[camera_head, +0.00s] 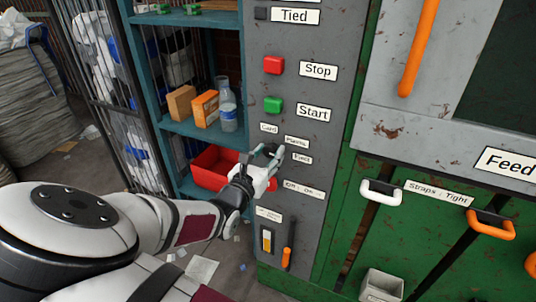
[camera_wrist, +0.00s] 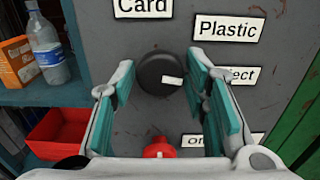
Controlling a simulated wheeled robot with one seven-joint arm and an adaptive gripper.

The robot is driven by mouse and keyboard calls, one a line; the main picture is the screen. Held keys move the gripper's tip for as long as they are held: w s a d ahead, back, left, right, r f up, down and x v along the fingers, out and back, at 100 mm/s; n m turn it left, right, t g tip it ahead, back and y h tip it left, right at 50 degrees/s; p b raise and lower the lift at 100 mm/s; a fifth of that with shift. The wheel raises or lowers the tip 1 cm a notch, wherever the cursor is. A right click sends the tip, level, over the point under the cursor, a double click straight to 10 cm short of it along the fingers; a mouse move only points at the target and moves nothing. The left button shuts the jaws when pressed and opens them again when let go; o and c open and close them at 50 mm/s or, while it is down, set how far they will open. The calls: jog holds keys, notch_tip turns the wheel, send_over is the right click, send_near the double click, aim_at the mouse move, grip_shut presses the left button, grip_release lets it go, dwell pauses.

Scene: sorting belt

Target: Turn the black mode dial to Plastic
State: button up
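The round black mode dial (camera_wrist: 152,72) is on the grey panel in the wrist view. Its white pointer mark is at the dial's right side, tilted slightly down, toward the partly hidden Eject label (camera_wrist: 246,75). The Card label (camera_wrist: 143,6) is above left of the dial, and the Plastic label (camera_wrist: 228,28) above right. My gripper (camera_wrist: 160,72) is open, with one teal-padded finger on each side of the dial. The right fingertip is close to the dial's edge; I cannot tell if it touches. In the head view my gripper (camera_head: 267,158) partly covers the dial.
A red knob (camera_wrist: 158,148) sits below the dial, by a partly hidden Off/On label. Red Stop (camera_head: 274,65) and green Start (camera_head: 273,105) buttons are above. An orange-handled lever (camera_head: 287,257) is lower on the panel. A shelf with a red bin (camera_head: 214,166) stands left.

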jog(key=c, duration=0.6)
jog(key=shift+n+p, duration=0.3)
jog(key=shift+p, duration=0.15)
jog(key=shift+s+r+n+p, duration=0.15)
jog(key=shift+n+p, duration=0.35)
jog(key=shift+p, duration=0.25)
jog(key=shift+n+p, duration=1.2)
jog(key=shift+p, duration=0.05)
jog(key=n+p, duration=0.3)
jog(key=n, duration=0.2)
jog(key=shift+n, duration=0.3)
jog(key=o, duration=1.2)
